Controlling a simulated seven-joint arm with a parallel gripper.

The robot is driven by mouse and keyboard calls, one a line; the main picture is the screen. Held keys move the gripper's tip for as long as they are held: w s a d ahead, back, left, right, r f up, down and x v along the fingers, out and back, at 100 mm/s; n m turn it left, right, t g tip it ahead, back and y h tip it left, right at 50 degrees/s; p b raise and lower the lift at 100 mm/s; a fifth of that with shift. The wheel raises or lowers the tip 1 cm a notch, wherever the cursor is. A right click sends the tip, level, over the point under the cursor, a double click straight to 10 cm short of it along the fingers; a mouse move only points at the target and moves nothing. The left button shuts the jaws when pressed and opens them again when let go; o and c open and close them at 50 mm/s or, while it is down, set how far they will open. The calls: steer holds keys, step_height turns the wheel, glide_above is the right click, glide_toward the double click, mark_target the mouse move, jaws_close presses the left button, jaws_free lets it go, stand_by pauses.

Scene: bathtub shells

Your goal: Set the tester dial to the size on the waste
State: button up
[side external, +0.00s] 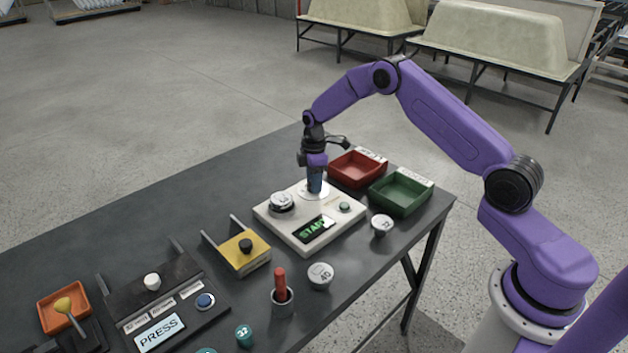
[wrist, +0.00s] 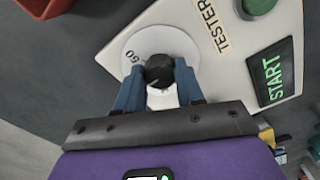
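The tester (side external: 297,238) is a cream box near the table's right end, with a lit screen (side external: 315,229) reading START and a green button (side external: 344,207). Its dial is a round white plate (wrist: 185,45) with a black knob (wrist: 159,70); "50" shows at the plate's left in the wrist view, and other marks are hidden. My gripper (wrist: 160,78) points down over the dial with its blue fingers against both sides of the knob. A round grey-white waste (side external: 281,201) sits on the tester left of the dial; its marking is too small to read.
Red (side external: 357,170) and green (side external: 400,193) trays stand behind and right of the tester. Loose round pieces marked 32 (side external: 381,225) and 40 (side external: 320,275) lie nearby. A yellow block (side external: 240,250), a red-handled tool in a cup (side external: 281,290) and a PRESS panel (side external: 160,332) stand left.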

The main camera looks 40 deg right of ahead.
steer(key=m, duration=0.5)
steer(key=shift+m, duration=0.4)
steer(key=m, duration=0.6)
steer(key=shift+a, duration=0.1)
stand_by(0.4)
steer(key=o, duration=1)
steer(key=shift+o, duration=0.2)
step_height(320, 180, up, 18)
steer(key=shift+f, duration=0.25)
